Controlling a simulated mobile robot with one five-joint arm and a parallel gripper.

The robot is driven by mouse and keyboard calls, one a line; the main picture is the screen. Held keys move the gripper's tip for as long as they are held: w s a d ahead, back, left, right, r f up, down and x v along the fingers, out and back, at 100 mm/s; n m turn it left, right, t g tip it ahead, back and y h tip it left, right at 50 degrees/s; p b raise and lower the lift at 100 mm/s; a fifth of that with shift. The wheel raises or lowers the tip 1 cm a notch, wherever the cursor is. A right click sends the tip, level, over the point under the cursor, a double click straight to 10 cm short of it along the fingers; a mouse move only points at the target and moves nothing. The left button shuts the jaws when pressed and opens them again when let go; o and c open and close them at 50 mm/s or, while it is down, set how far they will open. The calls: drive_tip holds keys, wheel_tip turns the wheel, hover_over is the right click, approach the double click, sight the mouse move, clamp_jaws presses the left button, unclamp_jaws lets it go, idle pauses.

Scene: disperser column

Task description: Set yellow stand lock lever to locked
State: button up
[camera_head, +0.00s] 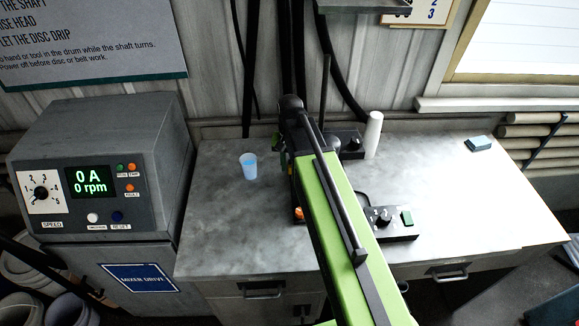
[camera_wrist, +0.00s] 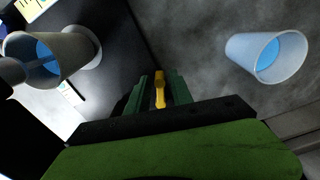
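The yellow lock lever (camera_wrist: 159,90) shows in the wrist view, standing between the two dark green fingers of my gripper (camera_wrist: 159,92). The fingers are close on either side of it. I cannot tell whether they press on it or leave a small gap. The lever's lower end is hidden by my gripper body. Part of the black stand (camera_wrist: 125,45) lies beyond and left of the fingers. In the head view my arm covers the gripper tips and the lever. The lever's exact setting is not clear.
A cup with blue liquid (camera_wrist: 265,55) stands right of my fingers; in the head view it is the blue cup (camera_head: 249,166). A beaker (camera_wrist: 50,55) is at left in the wrist view. A control box (camera_head: 390,220) and blue block (camera_head: 479,144) lie on the right of the bench.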

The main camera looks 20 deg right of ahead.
clamp_jaws()
drive_tip(key=shift+s+d+n, duration=0.2)
drive_tip(key=shift+d+n, duration=0.15)
drive_tip(key=shift+n, duration=0.45)
drive_tip(key=shift+o, duration=1.5)
unclamp_jaws()
drive_tip(key=shift+r, duration=0.1)
